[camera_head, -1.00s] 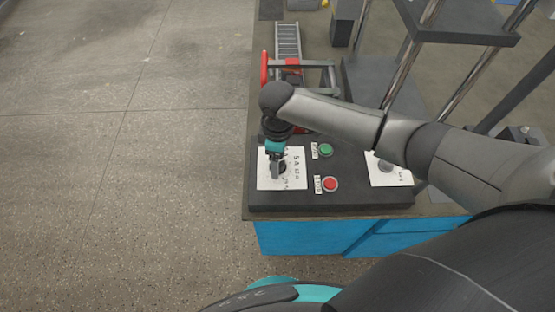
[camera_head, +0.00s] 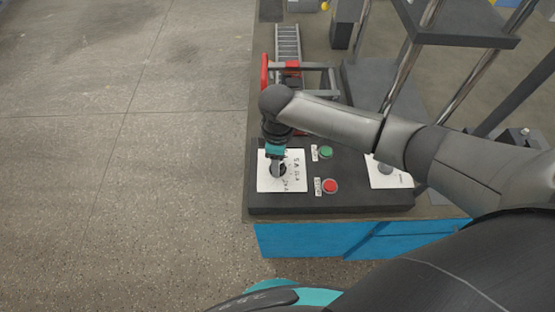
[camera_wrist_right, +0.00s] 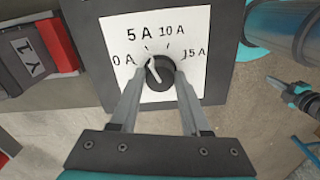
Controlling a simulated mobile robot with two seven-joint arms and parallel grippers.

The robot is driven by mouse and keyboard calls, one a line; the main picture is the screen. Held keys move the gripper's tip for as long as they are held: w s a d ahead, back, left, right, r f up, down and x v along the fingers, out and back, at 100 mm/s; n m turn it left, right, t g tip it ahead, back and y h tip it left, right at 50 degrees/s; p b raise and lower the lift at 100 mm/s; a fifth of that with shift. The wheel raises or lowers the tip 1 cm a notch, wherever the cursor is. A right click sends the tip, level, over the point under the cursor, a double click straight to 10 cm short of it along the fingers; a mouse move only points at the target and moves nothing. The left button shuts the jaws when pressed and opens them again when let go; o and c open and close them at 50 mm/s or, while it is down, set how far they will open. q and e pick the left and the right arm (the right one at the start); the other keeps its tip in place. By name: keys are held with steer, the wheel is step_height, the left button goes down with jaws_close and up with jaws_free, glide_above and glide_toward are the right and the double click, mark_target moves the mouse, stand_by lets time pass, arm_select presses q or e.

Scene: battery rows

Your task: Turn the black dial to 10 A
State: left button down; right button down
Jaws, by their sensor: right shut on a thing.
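The black dial (camera_wrist_right: 161,71) sits on a white panel (camera_wrist_right: 196,20) printed 0 A, 5 A, 10 A and 15 A in the right wrist view. Its white mark points up and left, roughly toward the 5 A tick and left of 10 A. My right gripper (camera_wrist_right: 160,86) is shut on the dial, one finger on each side. In the head view, my right gripper (camera_head: 277,171) reaches down onto the white panel (camera_head: 297,184) and largely hides the dial. My left gripper does not show.
The dark control box (camera_head: 350,200) also carries a green button (camera_head: 326,152), a red button (camera_head: 330,186) and a second white panel (camera_head: 398,179) with a knob, partly behind my right arm. A metal rack stands behind. Open floor lies left.

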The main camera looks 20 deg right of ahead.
steer(key=shift+r+m+p, duration=0.1)
steer(key=shift+m+p, duration=0.2)
steer(key=shift+p, duration=0.25)
steer(key=m+p, duration=0.3)
steer(key=p, duration=0.1)
steer(key=shift+s+r+m+p, duration=0.1)
steer(key=shift+r+m+p, duration=0.05)
steer(key=shift+m+p, duration=0.2)
steer(key=m+p, duration=0.2)
steer(key=shift+m+p, duration=0.3)
steer(key=shift+m, duration=0.05)
steer(key=shift+f+m+p, duration=0.2)
steer(key=shift+m+p, duration=0.35)
steer(key=shift+m, duration=0.35)
steer(key=shift+c, duration=1.9)
jaws_free()
